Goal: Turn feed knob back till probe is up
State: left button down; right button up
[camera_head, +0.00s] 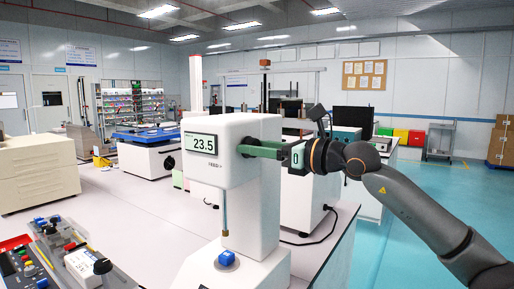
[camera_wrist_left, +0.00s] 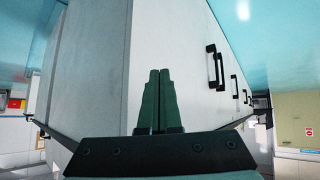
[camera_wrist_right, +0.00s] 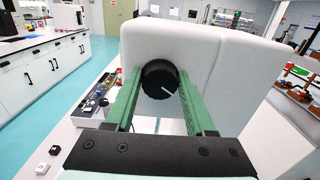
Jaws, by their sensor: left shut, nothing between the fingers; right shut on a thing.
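The white insertion tester (camera_head: 264,190) stands on the table in the head view, its display (camera_head: 203,143) reading 23.5. Its thin probe (camera_head: 224,212) hangs upright, with the tip above a blue block (camera_head: 227,258) on the base. The black feed knob (camera_wrist_right: 158,80) on the tester's side shows in the right wrist view, its white mark pointing to the lower right. My right gripper (camera_head: 246,150) is shut on the feed knob, one green finger on each side. My left gripper (camera_wrist_left: 159,74) is shut and empty, seen only in the left wrist view beside a pale cabinet.
A control panel (camera_head: 75,255) with buttons and a red switch lies at the front left of the table. A blue-topped instrument (camera_head: 148,136) stands further back. The cabinet (camera_wrist_left: 185,60) with dark handles is close to my left gripper. Bare tabletop (camera_head: 150,205) lies left of the tester.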

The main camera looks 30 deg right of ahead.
grip_shut()
pick_arm(q)
jog(key=shift+w+r, duration=0.2)
jog(key=shift+w, duration=0.1)
jog(key=shift+s+f, duration=0.15)
jog(key=shift+s, duration=0.15)
dwell(0.5)
pick_arm(e)
jog(key=o, duration=0.7)
grip_release()
jog(key=shift+d, duration=0.1)
pick_arm(q)
jog(key=shift+w, duration=0.15)
pick_arm(e)
jog(key=shift+o, duration=0.5)
pick_arm(q)
jog(key=shift+w, duration=0.1)
